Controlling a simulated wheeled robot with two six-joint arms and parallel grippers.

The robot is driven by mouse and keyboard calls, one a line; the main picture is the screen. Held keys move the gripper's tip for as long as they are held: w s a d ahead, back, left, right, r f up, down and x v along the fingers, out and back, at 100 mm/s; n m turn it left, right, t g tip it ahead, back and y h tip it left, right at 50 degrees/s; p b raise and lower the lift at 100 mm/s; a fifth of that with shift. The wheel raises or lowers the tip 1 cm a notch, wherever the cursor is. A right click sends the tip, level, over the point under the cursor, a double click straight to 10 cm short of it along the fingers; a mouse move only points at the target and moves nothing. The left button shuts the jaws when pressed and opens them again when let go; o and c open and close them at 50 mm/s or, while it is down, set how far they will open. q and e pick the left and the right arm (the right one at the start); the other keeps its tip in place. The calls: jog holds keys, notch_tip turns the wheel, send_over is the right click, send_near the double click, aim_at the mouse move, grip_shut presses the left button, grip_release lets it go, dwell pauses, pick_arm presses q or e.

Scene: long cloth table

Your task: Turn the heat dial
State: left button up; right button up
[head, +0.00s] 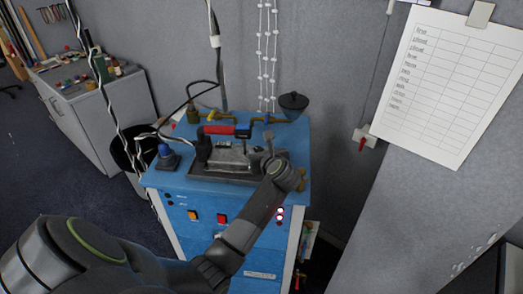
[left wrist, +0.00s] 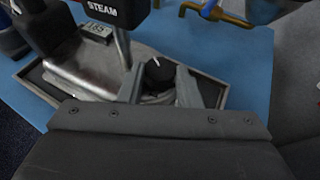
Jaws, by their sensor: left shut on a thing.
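The heat dial (left wrist: 159,73) is a round black knob with a white pointer line, on the metal iron-like device (left wrist: 85,72) in the left wrist view. My left gripper (left wrist: 159,88) has one finger on each side of the dial and is shut on it. In the head view my left gripper (head: 268,150) reaches over the right end of the device (head: 232,155) on the blue station. The dial is not visible there, being small or hidden by the gripper. A small display on the device reads about 185. My right gripper is not in view.
The blue station top (head: 160,181) carries a blue cone-shaped item (head: 168,158), a red-handled pipe (head: 217,130) and a black funnel (head: 293,102). A black label reading STEAM (left wrist: 104,8) sits close above the gripper. A wall stands at right with a paper list (head: 450,85).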

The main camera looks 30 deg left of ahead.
pick_arm(q)
jog(key=m+t, duration=0.1)
jog(key=m+h+p, duration=0.1)
jog(key=t+h, duration=0.1)
jog(key=shift+s+a+r+m+t+p, duration=0.2)
jog(key=shift+a+m+t+p, duration=0.1)
jog(key=shift+m+p, duration=0.1)
jog(key=shift+f+m+t+h, duration=0.15)
jog(key=shift+m+t+h, duration=0.25)
jog(key=shift+m+h, duration=0.3)
jog(key=o, duration=1)
jog(key=shift+d, duration=0.1)
